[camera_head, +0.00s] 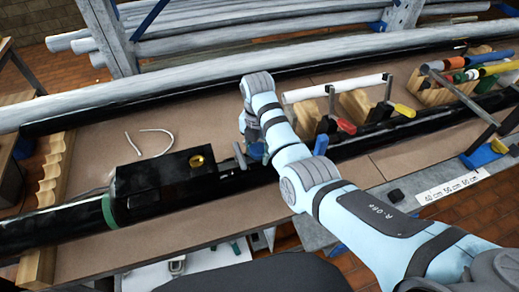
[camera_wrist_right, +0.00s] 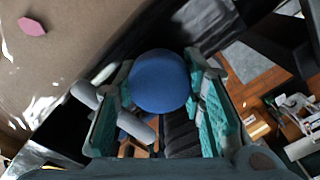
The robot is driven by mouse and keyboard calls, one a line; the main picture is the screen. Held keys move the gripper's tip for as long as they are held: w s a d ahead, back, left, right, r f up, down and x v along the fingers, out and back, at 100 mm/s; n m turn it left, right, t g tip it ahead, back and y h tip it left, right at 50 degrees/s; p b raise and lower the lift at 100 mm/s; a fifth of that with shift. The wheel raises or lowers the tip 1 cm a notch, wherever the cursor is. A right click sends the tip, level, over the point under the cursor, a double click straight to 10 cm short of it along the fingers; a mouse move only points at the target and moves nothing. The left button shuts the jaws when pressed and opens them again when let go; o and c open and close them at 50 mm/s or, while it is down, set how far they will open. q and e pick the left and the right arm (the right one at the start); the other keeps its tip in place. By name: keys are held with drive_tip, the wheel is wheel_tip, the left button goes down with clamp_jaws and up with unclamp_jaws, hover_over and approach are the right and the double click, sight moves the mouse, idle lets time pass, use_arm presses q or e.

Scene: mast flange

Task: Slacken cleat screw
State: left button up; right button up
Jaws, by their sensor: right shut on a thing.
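My right gripper (camera_head: 254,142) is over the black mast, to the right of a black block (camera_head: 165,180). In the right wrist view its teal-padded fingers (camera_wrist_right: 163,68) close around a round blue knob-like head (camera_wrist_right: 160,82). The knob covers what lies beneath it, so no screw thread shows. A grey bar (camera_head: 239,156) shows beside the fingers; grey rod ends (camera_wrist_right: 135,127) also show below the knob in the wrist view. I cannot tell which part is the cleat. My left gripper is not in view.
The black mast (camera_head: 50,228) lies along the bench (camera_head: 75,262). A brass fitting (camera_head: 197,161) sits on the black block. A white wire (camera_head: 150,143) lies behind it. Clamps with red (camera_head: 346,126) and yellow handles stand to the right, near my arm.

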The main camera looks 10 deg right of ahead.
drive_tip(key=o, duration=1.3)
drive_tip(key=shift+r, duration=2.5)
